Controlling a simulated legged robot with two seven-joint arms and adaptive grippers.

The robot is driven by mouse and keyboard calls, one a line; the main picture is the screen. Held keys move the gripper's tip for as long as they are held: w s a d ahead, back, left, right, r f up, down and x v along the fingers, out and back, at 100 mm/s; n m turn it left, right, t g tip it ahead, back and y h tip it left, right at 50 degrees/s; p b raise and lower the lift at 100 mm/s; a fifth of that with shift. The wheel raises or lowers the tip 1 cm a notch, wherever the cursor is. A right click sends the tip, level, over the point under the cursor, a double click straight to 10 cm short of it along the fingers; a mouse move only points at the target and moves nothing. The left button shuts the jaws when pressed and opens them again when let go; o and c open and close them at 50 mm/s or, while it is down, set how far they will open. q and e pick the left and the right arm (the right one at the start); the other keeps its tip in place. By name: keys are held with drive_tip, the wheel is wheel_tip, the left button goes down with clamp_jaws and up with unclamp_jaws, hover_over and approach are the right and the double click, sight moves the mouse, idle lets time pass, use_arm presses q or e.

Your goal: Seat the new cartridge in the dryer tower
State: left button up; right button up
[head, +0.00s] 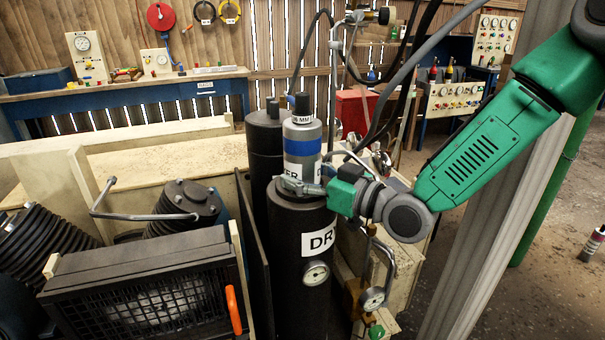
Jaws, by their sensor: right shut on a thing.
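The cartridge (302,137) is a grey cylinder with a blue band, white labels and a black cap. It stands upright at the top of the dryer tower (288,262), a black cylinder with a white label and a gauge on its front. My right gripper (301,187) reaches in from the right and is shut on the lower part of the cartridge, right at the tower's top rim. The gripper hides the cartridge's bottom end, so I cannot tell how deep it sits. My left gripper is not in view.
A second black cylinder (262,140) stands close behind the tower. A black grille housing (150,290) with an orange handle is at front left. Dark hoses (384,100) hang behind the cartridge. A gauge (373,298) and brass fittings sit right of the tower.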

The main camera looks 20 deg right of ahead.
drive_tip(key=shift+f+b, duration=0.35)
drive_tip(key=shift+f, duration=0.1)
drive_tip(key=o, duration=1.8)
drive_tip(key=shift+c, duration=0.2)
drive_tip(key=shift+f, duration=0.1)
drive_tip(key=v, duration=1.1)
drive_tip(key=shift+s, duration=0.35)
drive_tip(key=shift+d, duration=0.25)
